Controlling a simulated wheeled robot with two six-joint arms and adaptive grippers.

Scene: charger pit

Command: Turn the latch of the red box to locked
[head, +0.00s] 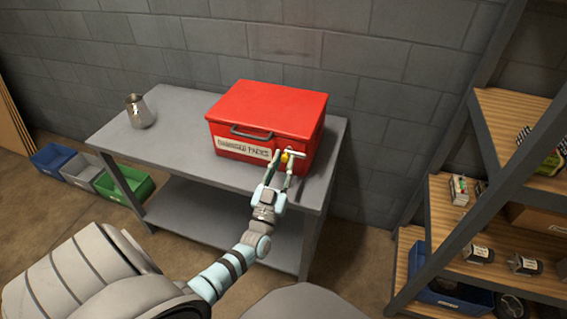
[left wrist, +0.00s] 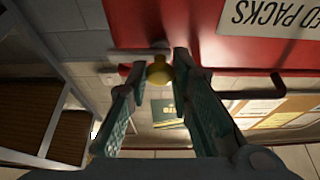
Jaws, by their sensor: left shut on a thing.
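The red box (head: 266,108) stands closed on the grey table, with a dark handle and a white label on its front. Its yellow latch knob (head: 284,157) is at the right part of the front. My left gripper (head: 282,160) is at the knob, one finger on each side. In the left wrist view the fingertips (left wrist: 159,66) are shut on the yellow knob (left wrist: 158,72), close to the red front (left wrist: 220,48). A pale bar shows beside the knob there. Whether the latch is locked cannot be told. My right gripper is not in view.
The grey table (head: 185,150) also bears a metal jug (head: 138,111) at its left. Blue, grey and green bins (head: 125,184) stand on the floor at left. A wooden shelf unit (head: 500,200) with several parts stands at right. The table's left part is mostly clear.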

